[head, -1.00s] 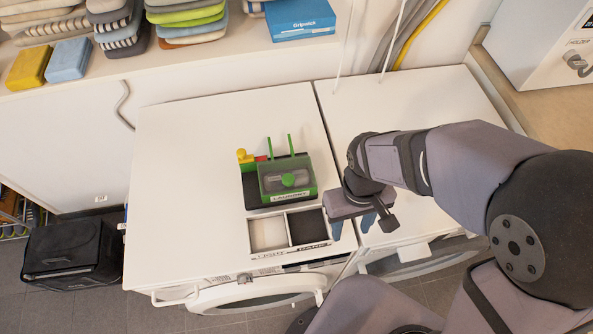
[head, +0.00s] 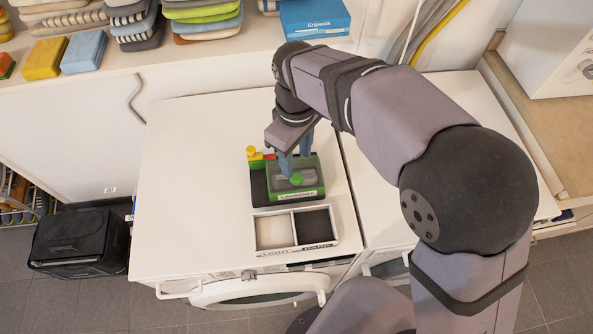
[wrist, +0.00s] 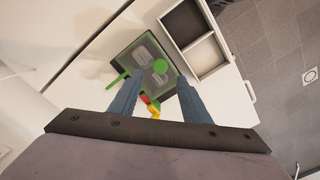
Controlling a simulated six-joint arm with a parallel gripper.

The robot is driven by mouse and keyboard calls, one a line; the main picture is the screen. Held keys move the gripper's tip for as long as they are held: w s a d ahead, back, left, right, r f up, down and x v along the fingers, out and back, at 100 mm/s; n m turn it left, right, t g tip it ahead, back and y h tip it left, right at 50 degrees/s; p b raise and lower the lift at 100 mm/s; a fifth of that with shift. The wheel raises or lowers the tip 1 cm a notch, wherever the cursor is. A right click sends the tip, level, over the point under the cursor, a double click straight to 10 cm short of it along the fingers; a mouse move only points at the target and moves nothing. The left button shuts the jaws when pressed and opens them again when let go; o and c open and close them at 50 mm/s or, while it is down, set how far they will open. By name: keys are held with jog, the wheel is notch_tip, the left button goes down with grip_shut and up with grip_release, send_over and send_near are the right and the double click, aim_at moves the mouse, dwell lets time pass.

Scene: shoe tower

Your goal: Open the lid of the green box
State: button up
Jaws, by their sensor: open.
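The green box (head: 312,190), marked "LAUNDRY" on its front, stands on a white machine top. Its see-through lid is down, with a round green knob (head: 296,179) on it; dark contents show through. In the wrist view the lid (wrist: 135,58) and the knob (wrist: 160,67) show beyond the fingers. My gripper (head: 293,172) points down over the back of the box in the head view. Its blue fingers are apart and empty in the wrist view (wrist: 157,90). Whether they touch the lid I cannot tell.
A two-compartment tray (head: 295,229) labelled "LIGHT" and "DARK" stands in front of the box. A yellow piece (head: 254,153) sits at the box's back left. The machine top is clear to the left. Folded cloths (head: 203,18) lie on the shelf behind.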

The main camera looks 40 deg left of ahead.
aim_at(296, 176)
jog(key=shift+f+p, duration=1.15)
jog(key=shift+f, duration=2.55)
grip_shut()
